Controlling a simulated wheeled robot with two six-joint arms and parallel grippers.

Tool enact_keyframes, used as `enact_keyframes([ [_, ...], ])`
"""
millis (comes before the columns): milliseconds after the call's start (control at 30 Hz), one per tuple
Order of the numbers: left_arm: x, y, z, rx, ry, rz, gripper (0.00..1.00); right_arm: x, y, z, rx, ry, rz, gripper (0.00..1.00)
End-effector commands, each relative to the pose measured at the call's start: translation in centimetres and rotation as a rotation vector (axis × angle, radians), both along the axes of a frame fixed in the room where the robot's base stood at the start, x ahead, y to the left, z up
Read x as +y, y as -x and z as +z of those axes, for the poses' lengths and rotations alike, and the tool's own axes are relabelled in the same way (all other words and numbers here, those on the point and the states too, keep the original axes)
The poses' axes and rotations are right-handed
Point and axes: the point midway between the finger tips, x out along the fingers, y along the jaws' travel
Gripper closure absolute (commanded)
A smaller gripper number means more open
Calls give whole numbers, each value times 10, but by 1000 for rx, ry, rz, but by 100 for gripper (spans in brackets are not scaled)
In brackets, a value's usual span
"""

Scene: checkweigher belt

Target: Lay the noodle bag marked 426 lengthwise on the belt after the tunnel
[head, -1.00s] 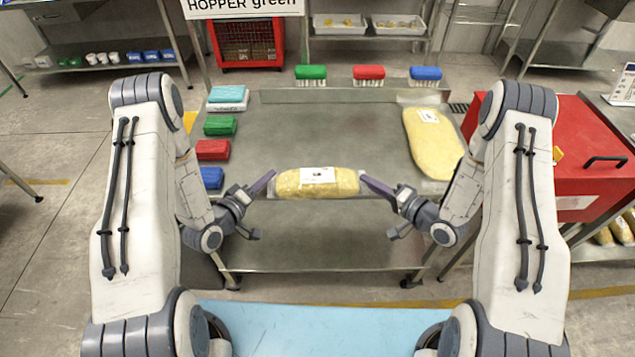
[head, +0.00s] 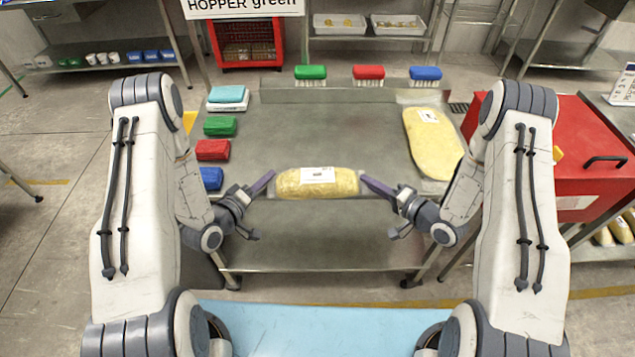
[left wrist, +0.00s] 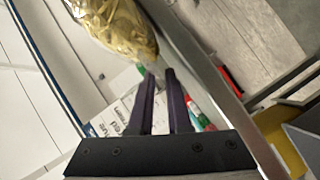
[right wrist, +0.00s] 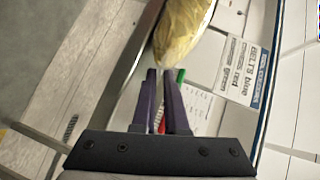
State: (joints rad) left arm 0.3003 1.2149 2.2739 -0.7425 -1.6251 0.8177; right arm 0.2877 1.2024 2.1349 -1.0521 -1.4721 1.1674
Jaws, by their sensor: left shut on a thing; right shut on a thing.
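A yellow noodle bag (head: 317,184) with a white label hangs level, crosswise in front of me, near the front edge of the steel table. Its number is too small to read. My left gripper (head: 268,181) is shut on its left end and my right gripper (head: 368,184) is shut on its right end. The bag's body shows beyond the fingertips in the left wrist view (left wrist: 115,22) and the right wrist view (right wrist: 182,30). A second, larger yellow bag (head: 432,150) lies on the table at the right. I cannot make out a belt or tunnel.
Green, red and blue brushes (head: 368,72) line the table's back edge. Several coloured packs (head: 212,149) line its left side. A red cabinet (head: 575,160) stands at the right. The middle of the table (head: 320,125) is bare.

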Motion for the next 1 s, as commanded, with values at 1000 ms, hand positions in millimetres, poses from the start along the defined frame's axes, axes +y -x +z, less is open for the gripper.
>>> enact_keyframes([
  [1000, -4, 2, 12, 2, 0, -12, 100, 2, 1, 13, 1, 0, 7, 100],
])
